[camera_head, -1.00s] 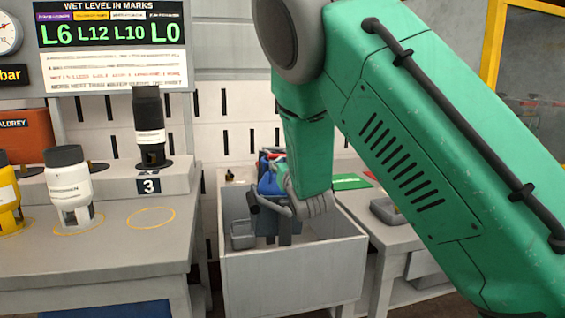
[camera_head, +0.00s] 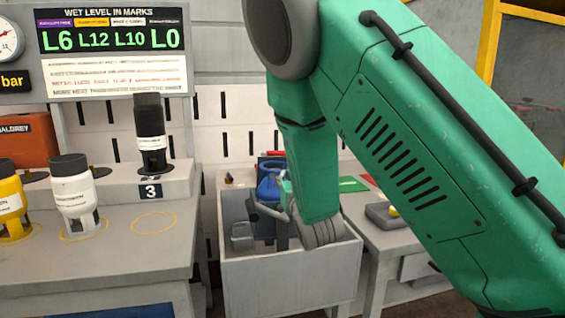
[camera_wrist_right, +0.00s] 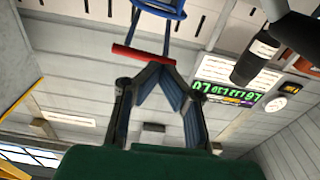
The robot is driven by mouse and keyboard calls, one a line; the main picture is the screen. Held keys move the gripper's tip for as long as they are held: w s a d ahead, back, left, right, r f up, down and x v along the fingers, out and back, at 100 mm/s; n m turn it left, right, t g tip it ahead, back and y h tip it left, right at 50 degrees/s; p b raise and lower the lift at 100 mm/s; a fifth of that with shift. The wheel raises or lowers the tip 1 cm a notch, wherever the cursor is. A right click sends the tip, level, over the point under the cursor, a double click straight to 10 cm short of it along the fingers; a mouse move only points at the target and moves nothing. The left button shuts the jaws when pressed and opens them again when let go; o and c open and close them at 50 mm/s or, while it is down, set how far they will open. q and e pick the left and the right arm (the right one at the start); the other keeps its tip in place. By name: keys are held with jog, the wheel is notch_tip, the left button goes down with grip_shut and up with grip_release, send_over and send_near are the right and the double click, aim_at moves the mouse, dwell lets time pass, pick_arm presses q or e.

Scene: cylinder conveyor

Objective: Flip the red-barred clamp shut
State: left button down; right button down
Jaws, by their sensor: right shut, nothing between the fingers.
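In the right wrist view, a red bar (camera_wrist_right: 143,54) crosses two thin blue rods below a blue ring-like part (camera_wrist_right: 165,8). I take this for the clamp. My right gripper (camera_wrist_right: 159,66) has its fingertips drawn together with nothing between them. The tips are close beside the red bar; I cannot tell whether they touch it. In the head view a blue part (camera_head: 268,187) shows behind my right wrist, above the grey bin, and my green forearm hides most of the gripper and the red bar there. My left gripper is not in view.
A grey open bin (camera_head: 285,287) stands below my right wrist. On the left bench are a white bottle (camera_head: 72,190), a yellow bottle (camera_head: 10,203) and a black bottle (camera_head: 150,130) on a raised shelf. A low grey table (camera_head: 380,238) is at the right.

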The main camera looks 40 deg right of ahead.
jog(key=shift+s+a+f, duration=0.15)
jog(key=shift+s+f, duration=0.15)
jog(key=shift+s, duration=0.2)
jog(key=shift+s+a+f, duration=0.15)
jog(key=shift+s+f, duration=0.1)
jog(key=shift+s, duration=0.25)
jog(key=shift+r, duration=0.1)
